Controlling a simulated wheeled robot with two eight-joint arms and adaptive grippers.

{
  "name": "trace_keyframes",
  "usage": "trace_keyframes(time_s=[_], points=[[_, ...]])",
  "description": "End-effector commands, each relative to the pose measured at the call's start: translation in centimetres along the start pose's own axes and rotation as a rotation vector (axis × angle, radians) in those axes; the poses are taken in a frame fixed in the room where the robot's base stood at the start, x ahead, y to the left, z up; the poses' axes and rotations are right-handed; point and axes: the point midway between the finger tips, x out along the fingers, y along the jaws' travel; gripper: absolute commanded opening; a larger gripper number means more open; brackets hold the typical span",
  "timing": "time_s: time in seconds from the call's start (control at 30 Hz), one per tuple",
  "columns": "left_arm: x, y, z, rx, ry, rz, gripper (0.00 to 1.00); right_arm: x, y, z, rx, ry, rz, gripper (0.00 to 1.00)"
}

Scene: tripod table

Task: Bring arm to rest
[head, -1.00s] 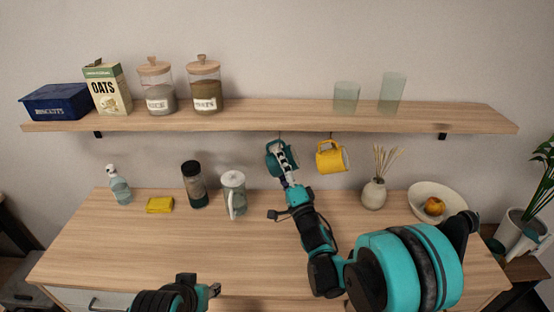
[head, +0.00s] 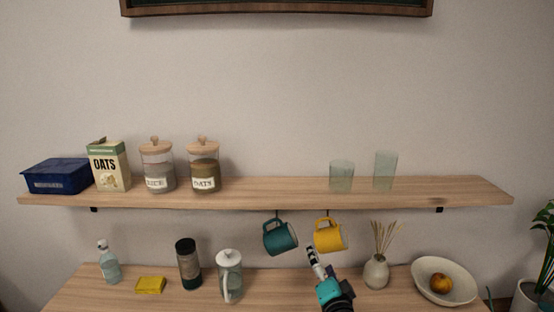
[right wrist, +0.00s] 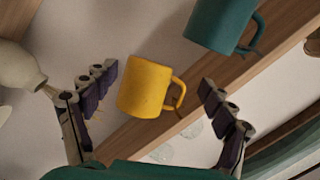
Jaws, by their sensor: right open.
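My right gripper (head: 313,258) is in the head view, just below the hanging mugs. In the right wrist view its two fingers (right wrist: 152,100) are spread apart with nothing held between them. A yellow mug (head: 329,237) hangs under the shelf; in the right wrist view the yellow mug (right wrist: 145,88) shows beyond the fingers, apart from them. A teal mug (head: 281,238) hangs to its left; it also shows at the top of the right wrist view (right wrist: 219,24). My left gripper is not in the head view.
The shelf (head: 270,190) holds a blue box, an oats carton, two jars and two glasses. The table (head: 205,292) bears a soap bottle, yellow sponge, dark tumbler, white-lidded pitcher (head: 229,275), reed vase (head: 376,271) and a bowl (head: 454,272) with fruit.

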Motion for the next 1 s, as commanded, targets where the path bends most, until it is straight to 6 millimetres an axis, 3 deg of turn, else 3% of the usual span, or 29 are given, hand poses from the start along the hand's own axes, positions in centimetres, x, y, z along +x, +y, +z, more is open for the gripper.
trace_keyframes(time_s=[0.1,0.23,0.5,0.6,0.77,1.0], points=[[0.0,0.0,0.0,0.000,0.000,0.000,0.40,-3.5,2.4,-1.6,-0.179,-0.045,0.186,0.84],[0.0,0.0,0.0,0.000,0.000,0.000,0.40,-8.5,5.3,-1.9,-0.379,-0.172,0.365,0.84],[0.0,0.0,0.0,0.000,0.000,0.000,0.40,-20.8,9.9,1.3,-0.717,-0.588,0.548,0.84],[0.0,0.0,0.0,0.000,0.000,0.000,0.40,-24.0,10.7,2.5,-0.789,-0.711,0.550,0.84],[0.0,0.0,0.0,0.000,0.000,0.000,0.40,-26.4,11.1,3.5,-0.843,-0.809,0.539,0.84],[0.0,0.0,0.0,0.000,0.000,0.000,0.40,-26.6,11.1,3.6,-0.850,-0.820,0.537,0.84]])
